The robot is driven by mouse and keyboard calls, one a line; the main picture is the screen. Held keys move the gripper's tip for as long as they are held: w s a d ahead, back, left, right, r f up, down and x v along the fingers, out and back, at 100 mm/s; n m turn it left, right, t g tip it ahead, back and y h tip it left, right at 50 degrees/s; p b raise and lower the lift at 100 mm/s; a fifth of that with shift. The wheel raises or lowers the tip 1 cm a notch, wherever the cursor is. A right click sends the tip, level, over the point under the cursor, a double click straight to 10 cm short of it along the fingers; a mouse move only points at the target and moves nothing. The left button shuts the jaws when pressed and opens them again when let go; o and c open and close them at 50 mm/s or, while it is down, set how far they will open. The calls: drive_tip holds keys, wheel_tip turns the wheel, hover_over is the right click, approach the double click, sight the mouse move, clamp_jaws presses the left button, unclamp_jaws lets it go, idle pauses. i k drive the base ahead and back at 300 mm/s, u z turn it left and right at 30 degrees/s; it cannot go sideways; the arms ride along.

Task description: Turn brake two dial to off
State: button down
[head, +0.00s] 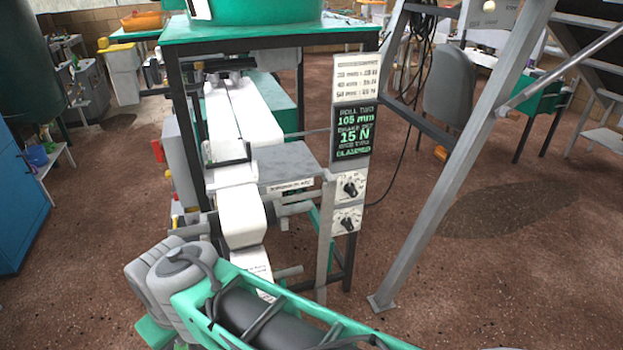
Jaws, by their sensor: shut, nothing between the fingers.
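Two black dials on white plates are mounted one above the other on the machine's front right post: the upper dial (351,184) and the lower dial (347,221). Their labels are too small to read, so I cannot tell which is brake two. A dark display (353,131) above them shows green text, with roll two at 105 mm and a 15 N reading that seems to be for brake two. My gripper's fingers are not in view; only parts of my arm show at the bottom, in front of and below the machine.
A white paper web (243,215) runs down the machine's front beside a grey plate (288,162). A white chart (361,80) hangs above the display. A slanted grey metal leg (455,165) stands to the right. Open brown floor lies between it and the machine.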

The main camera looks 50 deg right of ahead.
sight(353, 193)
drive_tip(key=u, duration=0.1)
drive_tip(key=k, duration=0.25)
drive_tip(key=u, duration=1.85)
drive_tip(key=i, duration=0.5)
drive_tip(key=z, duration=3.9)
drive_tip(key=i, duration=0.5)
drive_tip(key=z, duration=0.2)
